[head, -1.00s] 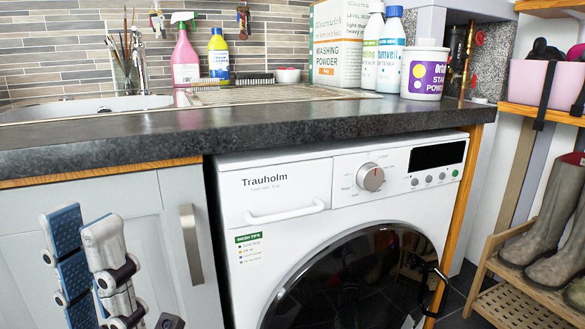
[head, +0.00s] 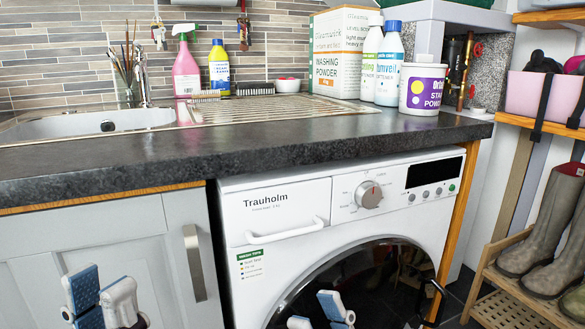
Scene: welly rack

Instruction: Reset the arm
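My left gripper (head: 101,286) is at the lower left of the head view, in front of the grey cupboard door (head: 140,245). One finger shows its blue pad and the other its pale back; the fingers look apart, with nothing seen between them. My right gripper (head: 315,310) shows only its fingertips at the bottom edge, in front of the dark round door of the washing machine (head: 270,225). A blue pad shows on one finger and a gap separates it from the other. The rest of both arms is out of view.
The dark worktop (head: 250,143) runs above the grippers, with the sink (head: 95,122), bottles and a washing powder box (head: 340,55) on it. A wooden rack (head: 490,292) with grey-brown boots (head: 545,230) stands at the right. The cupboard handle (head: 194,262) sticks out beside my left gripper.

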